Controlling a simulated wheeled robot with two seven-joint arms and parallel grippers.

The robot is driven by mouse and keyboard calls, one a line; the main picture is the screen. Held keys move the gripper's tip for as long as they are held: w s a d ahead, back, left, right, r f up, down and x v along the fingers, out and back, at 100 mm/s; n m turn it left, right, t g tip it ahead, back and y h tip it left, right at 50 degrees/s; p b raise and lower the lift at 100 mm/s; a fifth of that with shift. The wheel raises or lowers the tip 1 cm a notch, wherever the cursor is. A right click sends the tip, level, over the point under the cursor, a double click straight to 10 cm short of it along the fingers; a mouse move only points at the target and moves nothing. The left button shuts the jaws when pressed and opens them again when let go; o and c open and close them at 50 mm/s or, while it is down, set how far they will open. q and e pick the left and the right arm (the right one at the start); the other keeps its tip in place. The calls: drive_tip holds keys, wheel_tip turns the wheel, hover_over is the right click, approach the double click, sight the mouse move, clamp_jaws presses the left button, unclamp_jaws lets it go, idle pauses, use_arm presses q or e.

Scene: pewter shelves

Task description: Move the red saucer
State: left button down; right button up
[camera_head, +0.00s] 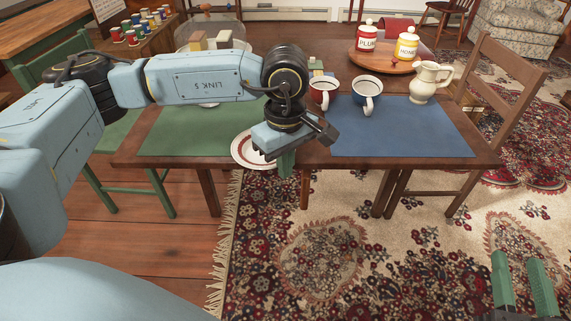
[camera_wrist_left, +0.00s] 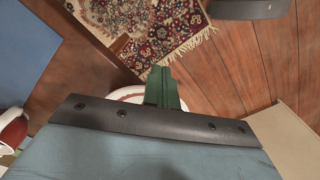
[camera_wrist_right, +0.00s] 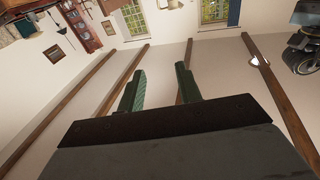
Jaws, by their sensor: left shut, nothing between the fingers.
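The red saucer (camera_head: 240,154), white with a red ring, lies at the table's front edge beside the green mat. My left gripper hides its right part. It also shows in the left wrist view (camera_wrist_left: 127,92), partly behind the shut green fingers. My left gripper (camera_head: 286,168) is shut and empty, pointing down at the saucer's right side; I cannot tell whether it touches it. The fingers also show in the left wrist view (camera_wrist_left: 162,76). My right gripper (camera_head: 520,258) is open and empty at the lower right, away from the table; its fingers stand apart in the right wrist view (camera_wrist_right: 160,72).
The table (camera_head: 310,156) bears a green mat (camera_head: 180,135) and a blue mat (camera_head: 420,135). A wooden chair (camera_head: 500,95) is at right. Patterned rug lies in front.

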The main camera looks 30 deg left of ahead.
use_arm(q)
drive_tip(key=w+a, duration=0.1)
drive_tip(key=a, duration=0.1)
drive_tip(key=w+a, duration=0.1)
drive_tip(key=a, duration=0.4)
drive_tip(key=shift+w+a, duration=0.35)
drive_tip(key=shift+w, duration=0.05)
drive_tip(key=shift+w+a, duration=0.1)
drive_tip(key=shift+a, duration=0.2)
use_arm(e)
drive_tip(key=shift+r, duration=0.3)
